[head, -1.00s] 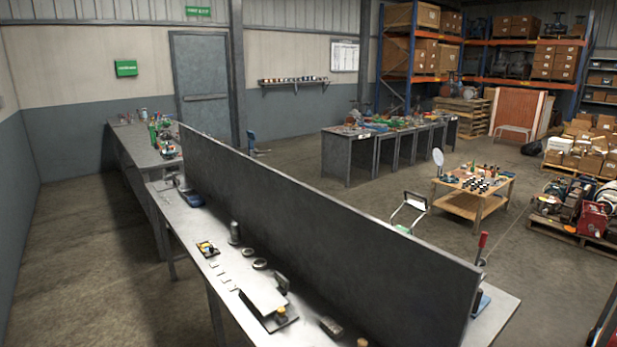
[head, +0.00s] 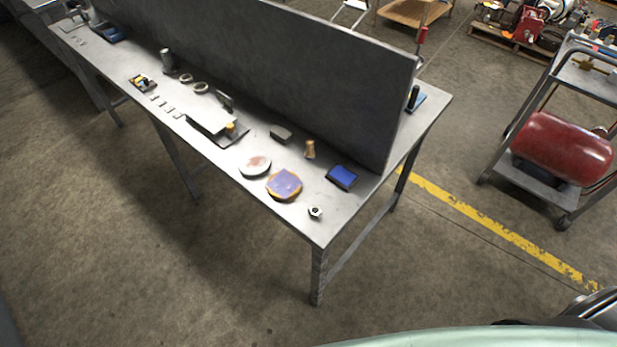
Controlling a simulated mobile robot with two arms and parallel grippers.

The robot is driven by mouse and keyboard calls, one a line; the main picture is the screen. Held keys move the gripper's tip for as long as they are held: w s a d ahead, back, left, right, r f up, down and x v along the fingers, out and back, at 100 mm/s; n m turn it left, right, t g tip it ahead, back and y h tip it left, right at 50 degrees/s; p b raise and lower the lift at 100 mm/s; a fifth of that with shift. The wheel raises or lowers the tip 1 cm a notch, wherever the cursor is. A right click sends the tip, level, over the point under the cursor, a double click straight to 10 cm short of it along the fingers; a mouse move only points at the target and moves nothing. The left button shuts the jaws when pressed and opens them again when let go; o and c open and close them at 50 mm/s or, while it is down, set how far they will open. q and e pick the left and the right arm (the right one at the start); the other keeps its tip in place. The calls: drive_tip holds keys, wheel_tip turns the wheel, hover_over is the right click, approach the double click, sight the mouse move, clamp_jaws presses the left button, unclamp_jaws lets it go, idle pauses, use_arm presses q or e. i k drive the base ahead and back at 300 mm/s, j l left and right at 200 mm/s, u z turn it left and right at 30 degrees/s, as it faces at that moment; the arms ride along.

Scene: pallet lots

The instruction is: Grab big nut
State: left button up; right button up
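A silver hex nut (head: 315,212) lies on the grey metal workbench (head: 300,227), close to its near right corner. Its hole shows dark. It stands apart from the round orange and purple disc (head: 284,185) to its left and the blue block (head: 342,176) behind it. Two ring-shaped metal pieces (head: 200,87) lie farther back along the bench by the divider; I cannot tell whether they are nuts. Neither of my grippers shows in the head view.
A tall dark divider (head: 290,80) stands along the bench. A pale round disc (head: 254,167) and a brown-handled piece (head: 310,149) sit nearby. A cart with a red tank (head: 562,148) stands at right. The floor (head: 200,270) before the bench is clear.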

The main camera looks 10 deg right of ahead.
sight(315, 211)
drive_tip(key=k+l, duration=0.1)
drive_tip(key=l, duration=1.2)
drive_tip(key=i+l+u, duration=0.05)
